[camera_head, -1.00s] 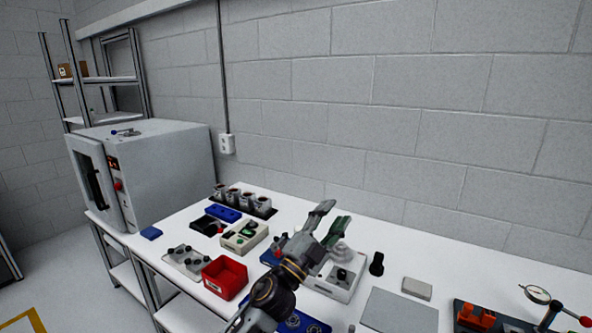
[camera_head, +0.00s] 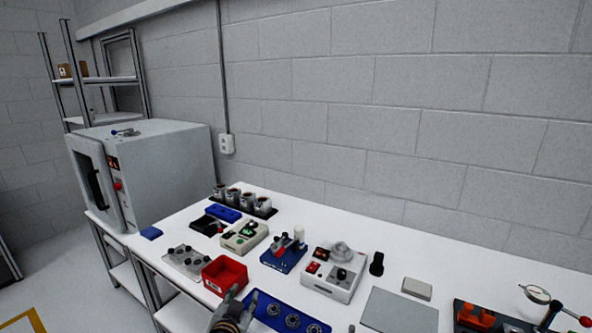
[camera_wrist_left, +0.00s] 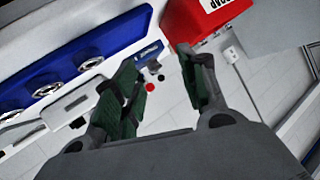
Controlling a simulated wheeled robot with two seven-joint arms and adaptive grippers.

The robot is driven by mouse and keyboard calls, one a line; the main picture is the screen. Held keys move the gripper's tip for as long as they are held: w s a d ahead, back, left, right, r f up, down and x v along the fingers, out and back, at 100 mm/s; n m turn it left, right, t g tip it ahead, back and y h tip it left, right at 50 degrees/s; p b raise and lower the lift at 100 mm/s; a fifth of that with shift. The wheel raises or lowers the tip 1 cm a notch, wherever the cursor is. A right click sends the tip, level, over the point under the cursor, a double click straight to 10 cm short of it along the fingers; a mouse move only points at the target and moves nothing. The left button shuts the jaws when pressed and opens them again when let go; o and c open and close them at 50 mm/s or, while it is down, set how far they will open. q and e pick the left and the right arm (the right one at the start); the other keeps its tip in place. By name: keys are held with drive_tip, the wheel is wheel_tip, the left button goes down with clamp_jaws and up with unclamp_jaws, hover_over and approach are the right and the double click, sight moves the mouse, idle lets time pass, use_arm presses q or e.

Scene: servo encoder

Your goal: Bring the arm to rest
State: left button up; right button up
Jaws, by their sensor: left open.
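My left arm comes in at the bottom of the head view, with the left gripper (camera_head: 234,299) low at the bench's front edge, between the red bin (camera_head: 225,275) and the blue tray (camera_head: 285,314). In the left wrist view the left gripper (camera_wrist_left: 165,95) is open, its two green-padded fingers apart with nothing between them. The red bin (camera_wrist_left: 205,18) shows beyond the fingers at the top, and the blue tray with round metal parts (camera_wrist_left: 95,40) is at upper left. My right gripper is not in view.
On the white bench (camera_head: 330,230) stand a grey-white device with a knob (camera_head: 335,272), a blue fixture (camera_head: 284,254), a beige box with a green button (camera_head: 244,236) and a black upright piece (camera_head: 377,264). A grey oven (camera_head: 165,165) stands at the left. A dial gauge (camera_head: 537,294) is at the right.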

use_arm(q)
drive_tip(key=s+a+f+n+g, duration=0.1)
drive_tip(key=s+a+f+g, duration=0.2)
drive_tip(key=s+f, duration=0.35)
drive_tip(key=s+a+f+g, duration=0.2)
drive_tip(key=s+f+g, duration=0.15)
drive_tip(key=s, duration=0.55)
drive_tip(key=s+a+f+n+g, duration=0.1)
drive_tip(key=s+a+f+g, duration=0.25)
drive_tip(key=s, duration=0.45)
wheel_tip(320, 180, down, 34)
drive_tip(key=s+g, duration=0.1)
drive_tip(key=s, duration=0.2)
drive_tip(key=s+a+f, duration=0.3)
drive_tip(key=s+f, duration=0.6)
drive_tip(key=s, duration=0.1)
drive_tip(key=s+a+f+g, duration=0.1)
drive_tip(key=s+a+f, duration=0.2)
drive_tip(key=s+f, duration=0.6)
drive_tip(key=shift+s+a+f+m+y, duration=0.2)
drive_tip(key=shift+s+f+m+y, duration=0.15)
drive_tip(key=shift+s, duration=0.55)
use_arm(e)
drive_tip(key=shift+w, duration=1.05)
